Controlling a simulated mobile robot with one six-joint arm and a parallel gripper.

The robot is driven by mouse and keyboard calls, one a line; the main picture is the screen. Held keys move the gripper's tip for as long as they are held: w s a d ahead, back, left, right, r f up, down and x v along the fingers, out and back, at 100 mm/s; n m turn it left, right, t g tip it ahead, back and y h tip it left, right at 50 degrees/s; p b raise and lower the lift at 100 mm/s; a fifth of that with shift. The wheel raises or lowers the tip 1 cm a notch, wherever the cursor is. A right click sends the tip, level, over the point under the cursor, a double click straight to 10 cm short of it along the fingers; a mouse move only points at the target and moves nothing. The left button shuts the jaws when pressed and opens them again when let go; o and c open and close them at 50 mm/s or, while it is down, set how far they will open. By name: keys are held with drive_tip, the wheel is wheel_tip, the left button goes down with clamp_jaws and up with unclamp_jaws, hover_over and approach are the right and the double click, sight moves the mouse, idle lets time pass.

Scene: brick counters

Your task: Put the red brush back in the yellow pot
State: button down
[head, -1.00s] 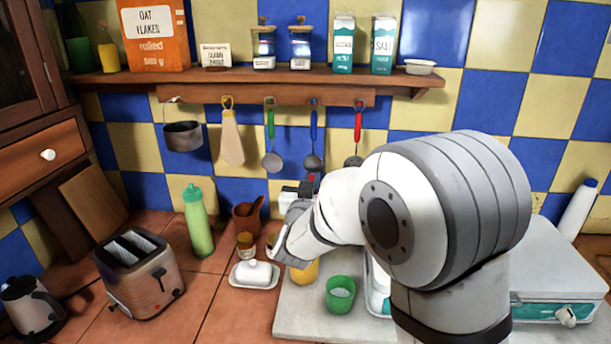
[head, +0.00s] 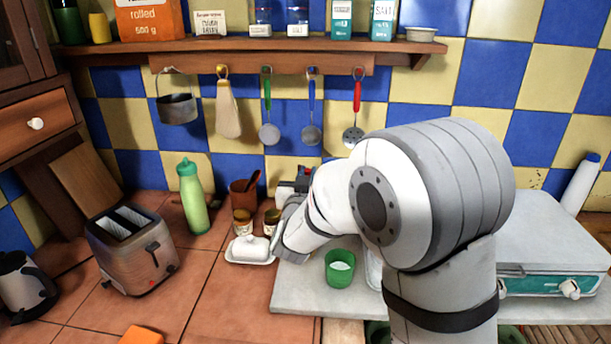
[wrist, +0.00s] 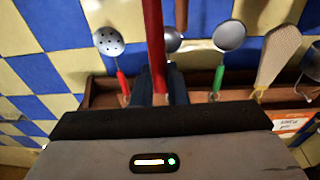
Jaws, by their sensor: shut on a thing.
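My gripper (wrist: 160,85) is shut on the red brush (wrist: 155,40), whose long red handle stands out past the dark fingers in the wrist view. In the head view, my gripper (head: 295,190) is above the back left of the pale board, and only a small bit of red shows at it. I cannot make out the brush's bristles. The yellow pot does not show now; the hand and arm cover the part of the board where a yellow thing showed earlier.
A green pot (head: 340,270) stands on the pale board (head: 300,302). Left of the hand are a white butter dish (head: 250,249), small jars (head: 242,222) and a brown pot (head: 243,196). Utensils hang from the rail (head: 340,66) behind. Open counter lies at front left.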

drive_tip(key=shift+f+b, duration=2.25)
drive_tip(key=shift+f, duration=0.3)
drive_tip(key=c, duration=1.4)
unclamp_jaws()
drive_tip(key=shift+o, duration=0.2)
drive_tip(key=s+b, duration=0.1)
drive_tip(key=s, duration=0.6)
drive_tip(key=shift+s+a+f, duration=0.3)
drive_tip(key=shift+s+f, duration=0.05)
drive_tip(key=shift+f, duration=0.05)
